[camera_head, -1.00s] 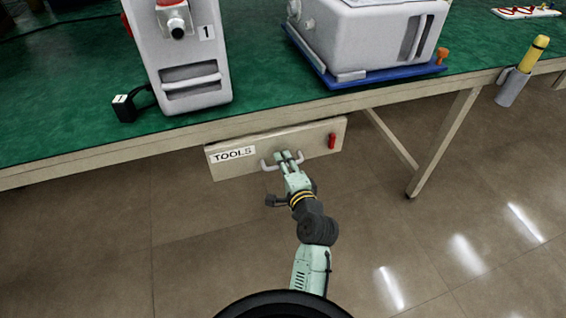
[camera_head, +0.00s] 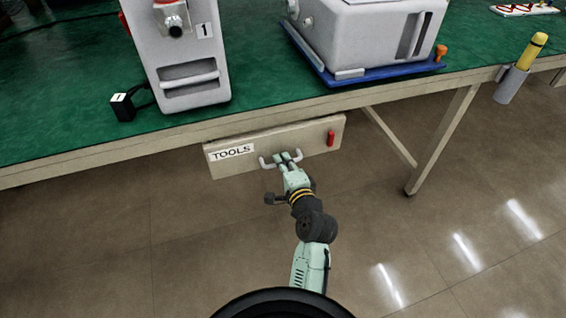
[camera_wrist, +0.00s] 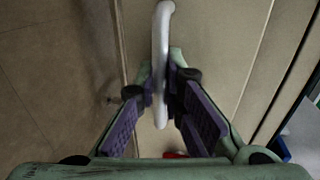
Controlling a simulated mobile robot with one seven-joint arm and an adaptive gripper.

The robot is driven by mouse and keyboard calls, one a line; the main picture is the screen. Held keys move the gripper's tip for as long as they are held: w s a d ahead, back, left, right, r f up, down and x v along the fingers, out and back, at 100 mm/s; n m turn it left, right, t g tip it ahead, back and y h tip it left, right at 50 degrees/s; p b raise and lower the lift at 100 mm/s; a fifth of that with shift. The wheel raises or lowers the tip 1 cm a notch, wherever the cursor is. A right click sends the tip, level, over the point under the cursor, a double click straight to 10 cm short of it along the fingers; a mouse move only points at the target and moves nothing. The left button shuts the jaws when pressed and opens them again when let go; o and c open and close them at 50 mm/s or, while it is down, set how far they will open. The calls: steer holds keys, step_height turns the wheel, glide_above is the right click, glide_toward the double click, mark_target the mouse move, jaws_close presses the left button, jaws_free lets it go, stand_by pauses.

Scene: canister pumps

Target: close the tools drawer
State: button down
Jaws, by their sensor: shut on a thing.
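The tools drawer (camera_head: 230,166) hangs under the front edge of the bench, with a pale front, a "TOOLS" label and a red catch (camera_head: 331,138) at its right end. Its front stands a little out from the bench edge. A light grey bar handle (camera_head: 264,163) is on the front. In the wrist view the handle (camera_wrist: 162,40) runs between the purple pads of my gripper (camera_wrist: 162,98). The inside of the drawer is not visible in the head view.
The green-topped bench (camera_head: 60,100) carries a white pump unit marked 1 (camera_head: 180,50) and a larger white unit on a blue tray (camera_head: 385,75). A bench leg (camera_head: 440,140) stands to the right of the drawer. The floor in front is clear.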

mark_target(279, 153)
steer(key=shift+r+p+x, duration=0.25)
steer(key=shift+p+x, duration=0.05)
steer(key=shift+x, duration=0.8)
steer(key=shift+r+p+x, duration=0.25)
steer(key=shift+p+x, duration=0.05)
steer(key=shift+x, duration=0.75)
steer(key=shift+w, duration=0.15)
steer(key=c, duration=1.7)
jaws_free()
steer(key=shift+a, duration=0.1)
steer(key=v, duration=0.7)
steer(key=shift+s, duration=0.25)
